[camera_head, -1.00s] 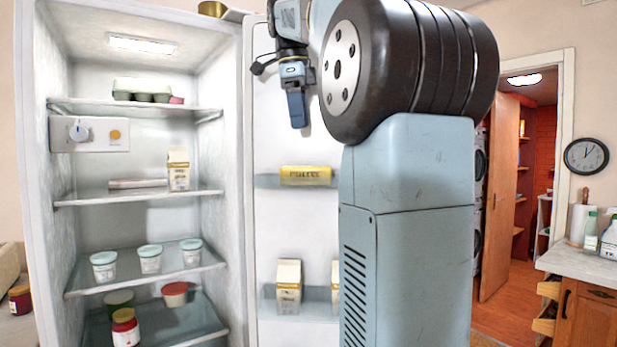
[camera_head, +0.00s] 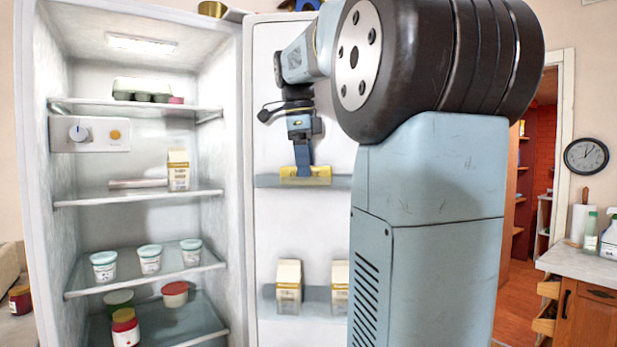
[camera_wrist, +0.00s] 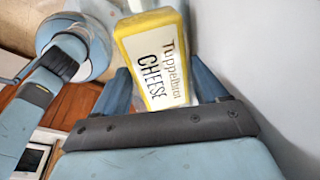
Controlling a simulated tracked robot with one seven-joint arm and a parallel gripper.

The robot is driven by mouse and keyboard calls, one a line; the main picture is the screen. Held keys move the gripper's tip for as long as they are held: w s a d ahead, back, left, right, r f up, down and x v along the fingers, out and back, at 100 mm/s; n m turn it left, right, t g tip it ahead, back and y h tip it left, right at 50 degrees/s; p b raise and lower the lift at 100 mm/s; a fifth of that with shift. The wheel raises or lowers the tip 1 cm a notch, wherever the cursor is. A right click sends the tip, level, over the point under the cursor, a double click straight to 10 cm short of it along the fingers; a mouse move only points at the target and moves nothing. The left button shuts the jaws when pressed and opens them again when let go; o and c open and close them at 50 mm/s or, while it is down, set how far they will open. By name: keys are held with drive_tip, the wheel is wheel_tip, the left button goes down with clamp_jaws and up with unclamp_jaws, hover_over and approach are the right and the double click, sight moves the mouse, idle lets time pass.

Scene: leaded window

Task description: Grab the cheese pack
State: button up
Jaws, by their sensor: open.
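The cheese pack (camera_head: 318,176) is a yellow block on the upper shelf of the open fridge door. In the wrist view the cheese pack (camera_wrist: 152,62) shows its white label reading CHEESE. My gripper (camera_head: 303,172) is at the pack, with its fingers in front of the middle of the pack in the head view. In the wrist view my gripper (camera_wrist: 163,88) is open, with one blue finger on each side of the pack's near end. I cannot tell whether the fingers touch it.
The door's upper shelf (camera_head: 264,181) holds the pack. Cartons (camera_head: 288,285) stand on the door shelf below. The fridge interior to the left has white tubs (camera_head: 150,259) and a carton (camera_head: 178,170) on glass shelves. The door panel is close beside my gripper.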

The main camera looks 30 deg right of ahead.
drive_tip(key=shift+c, duration=0.4)
drive_tip(key=c, duration=0.9)
